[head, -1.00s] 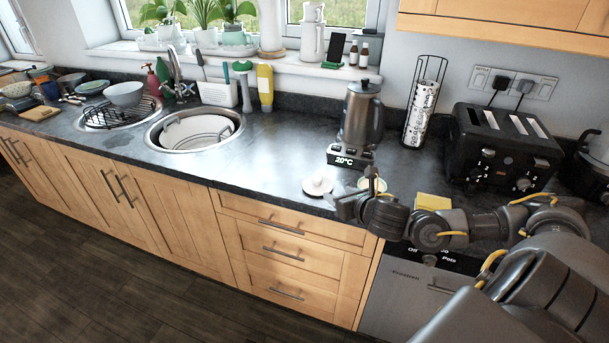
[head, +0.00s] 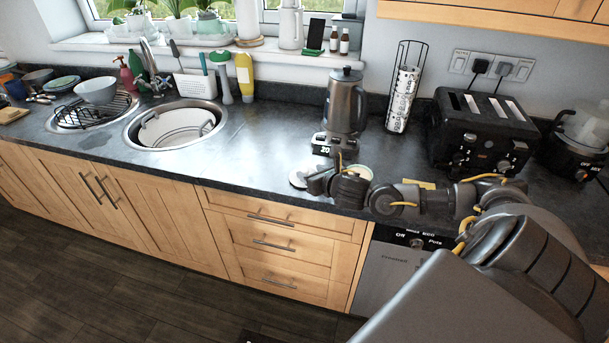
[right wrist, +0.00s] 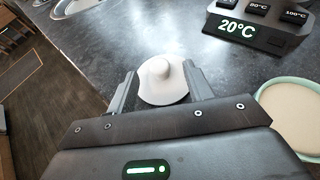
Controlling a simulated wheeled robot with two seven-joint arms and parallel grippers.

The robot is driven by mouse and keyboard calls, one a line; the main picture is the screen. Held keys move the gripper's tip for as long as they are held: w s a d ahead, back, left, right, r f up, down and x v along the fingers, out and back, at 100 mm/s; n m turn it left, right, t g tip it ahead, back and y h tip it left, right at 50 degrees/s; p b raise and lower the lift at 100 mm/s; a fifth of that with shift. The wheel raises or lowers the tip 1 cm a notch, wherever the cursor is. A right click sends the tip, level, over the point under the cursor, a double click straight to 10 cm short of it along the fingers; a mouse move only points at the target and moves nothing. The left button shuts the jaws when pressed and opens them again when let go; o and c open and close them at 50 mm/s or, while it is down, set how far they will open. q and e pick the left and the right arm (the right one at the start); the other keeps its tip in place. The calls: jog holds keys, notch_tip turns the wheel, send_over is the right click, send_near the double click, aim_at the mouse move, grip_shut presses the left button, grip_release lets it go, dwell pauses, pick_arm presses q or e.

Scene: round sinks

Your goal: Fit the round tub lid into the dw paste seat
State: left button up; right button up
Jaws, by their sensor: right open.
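In the right wrist view my right gripper (right wrist: 160,82) is open, with a finger on either side of the lid and nothing gripped. I cannot tell whether the fingers touch it. A round tub with a pale green rim and cream filling (right wrist: 292,112), probably the paste seat, stands to the right; in the head view it is partly hidden behind my arm (head: 361,172). My left gripper is out of view.
A kettle (head: 345,103) on its base with a lit display (right wrist: 240,29) stands behind the lid. The worktop between the round sink (head: 175,127) and lid is clear.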

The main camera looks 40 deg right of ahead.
aim_at(305, 170)
jog(key=p+x, duration=0.2)
jog(key=x, duration=0.2)
jog(key=shift+w+a+f, duration=0.1)
jog(key=shift+w+f, duration=0.05)
jog(key=shift+w, duration=0.05)
jog(key=shift+w+f, duration=0.2)
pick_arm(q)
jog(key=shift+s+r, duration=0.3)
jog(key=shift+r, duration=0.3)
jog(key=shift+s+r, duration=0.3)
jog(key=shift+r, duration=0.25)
pick_arm(e)
jog(key=shift+c, duration=0.3)
jog(key=c, duration=1)
